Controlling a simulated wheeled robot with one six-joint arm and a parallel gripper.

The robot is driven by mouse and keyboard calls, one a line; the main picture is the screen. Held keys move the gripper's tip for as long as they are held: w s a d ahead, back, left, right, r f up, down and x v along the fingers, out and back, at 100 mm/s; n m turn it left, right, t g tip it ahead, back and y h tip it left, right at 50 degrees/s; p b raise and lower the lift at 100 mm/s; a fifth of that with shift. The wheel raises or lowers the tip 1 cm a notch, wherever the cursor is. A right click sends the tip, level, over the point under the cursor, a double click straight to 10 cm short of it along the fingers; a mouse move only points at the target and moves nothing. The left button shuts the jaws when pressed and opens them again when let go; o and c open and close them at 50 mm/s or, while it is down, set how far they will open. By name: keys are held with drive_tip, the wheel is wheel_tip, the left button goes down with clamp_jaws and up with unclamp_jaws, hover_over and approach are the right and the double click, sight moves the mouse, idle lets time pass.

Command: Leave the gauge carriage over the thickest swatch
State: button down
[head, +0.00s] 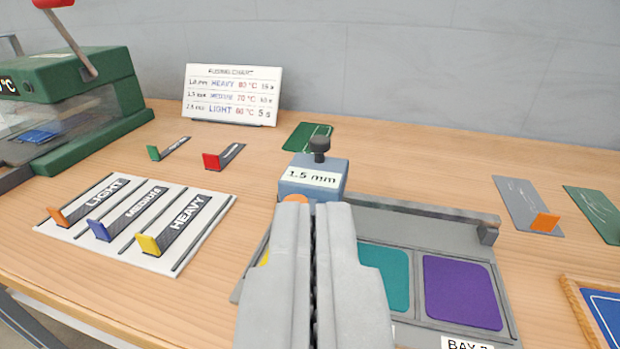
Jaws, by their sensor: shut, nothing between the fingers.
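The gauge carriage (312,174) is a blue-grey block with a black knob on top and a label reading "1.5 mm". It sits toward the left end of the grey rail (420,210) behind the swatch tray (505,335). A teal swatch (386,275) and a purple swatch (462,292) lie in the tray. A sliver of yellow (265,257) shows at its left, mostly hidden by my gripper. My gripper (315,212) is shut and empty, its tips just in front of the carriage; I cannot tell whether they touch. An orange bit (296,198) shows beside the tips.
A white board (130,265) with LIGHT, MEDIUM and HEAVY tabs lies left. A fusing chart (231,95) stands behind. A green press (85,90) is far left. Loose cards (525,200) and a wooden-framed blue panel (605,310) are right.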

drive_tip(key=c, duration=1.7)
unclamp_jaws()
drive_tip(key=shift+r, duration=0.1)
drive_tip(key=o, duration=0.3)
drive_tip(key=shift+w+r, duration=0.15)
drive_tip(key=shift+w, duration=0.25)
drive_tip(key=shift+o, duration=1.3)
drive_tip(key=w+r+m+g, duration=0.2)
drive_tip(key=w+g, duration=0.2)
drive_tip(key=w, duration=0.3)
drive_tip(key=w+r+m+g, duration=0.3)
drive_tip(key=w, duration=0.4)
drive_tip(key=shift+w+d+r+g, duration=0.2)
drive_tip(key=shift+r+g, duration=0.15)
drive_tip(key=shift+g, duration=0.05)
wheel_tip(320, 180, up, 2)
drive_tip(key=m+g, duration=0.7)
drive_tip(key=g, duration=0.3)
hover_over(321, 139)
wheel_tip(321, 139, down, 17)
drive_tip(key=shift+f, duration=0.1)
clamp_jaws()
